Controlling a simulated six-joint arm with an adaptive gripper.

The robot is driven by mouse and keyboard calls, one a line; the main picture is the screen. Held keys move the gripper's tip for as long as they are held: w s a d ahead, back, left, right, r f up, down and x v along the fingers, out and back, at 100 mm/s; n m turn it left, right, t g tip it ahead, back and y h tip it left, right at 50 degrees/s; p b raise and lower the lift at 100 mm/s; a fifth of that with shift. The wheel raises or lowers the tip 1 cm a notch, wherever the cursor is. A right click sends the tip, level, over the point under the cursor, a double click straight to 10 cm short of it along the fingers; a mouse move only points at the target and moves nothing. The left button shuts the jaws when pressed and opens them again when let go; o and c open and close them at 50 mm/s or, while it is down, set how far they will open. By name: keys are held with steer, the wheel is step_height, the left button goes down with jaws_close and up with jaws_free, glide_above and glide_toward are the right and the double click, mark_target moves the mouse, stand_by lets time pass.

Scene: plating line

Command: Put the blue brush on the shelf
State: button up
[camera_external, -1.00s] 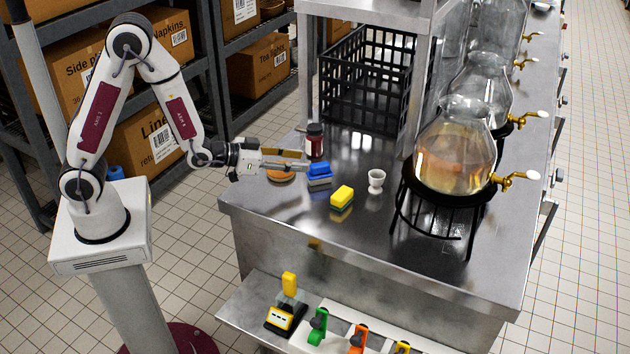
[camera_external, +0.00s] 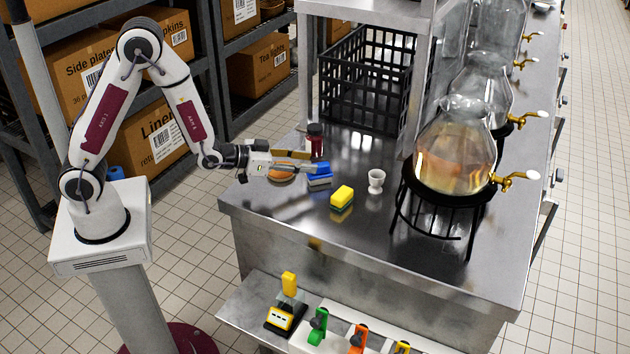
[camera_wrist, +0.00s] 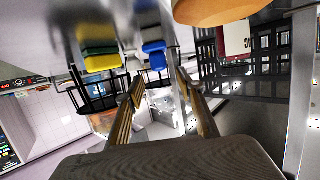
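The blue brush (camera_external: 319,168), a blue block with a grey lower part, lies on the steel counter; it also shows in the wrist view (camera_wrist: 154,50). My gripper (camera_external: 309,167) is low over the counter, its fingertips right at the left side of the brush. In the wrist view my gripper (camera_wrist: 160,79) has its two fingers apart, with the brush in line with the gap, just beyond the tips. I cannot tell whether a finger touches it. A low steel shelf (camera_external: 237,304) juts out below the counter's front; an upper shelf (camera_external: 365,8) stands above the back.
A yellow-green sponge (camera_external: 342,196) and a white cup (camera_external: 376,179) stand right of the brush. A dark red jar (camera_external: 315,137) and a round wooden piece (camera_external: 281,176) are close to my gripper. A black crate (camera_external: 365,78) and glass dispensers (camera_external: 452,155) stand farther off. Tools occupy the low shelf.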

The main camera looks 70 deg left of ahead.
mark_target(318, 164)
stand_by(0.3)
steer(key=shift+f+x, duration=0.15)
steer(key=shift+x, duration=0.75)
steer(key=shift+f+x, duration=0.15)
steer(key=shift+x, duration=1.45)
steer(key=shift+a, duration=0.1)
jaws_close()
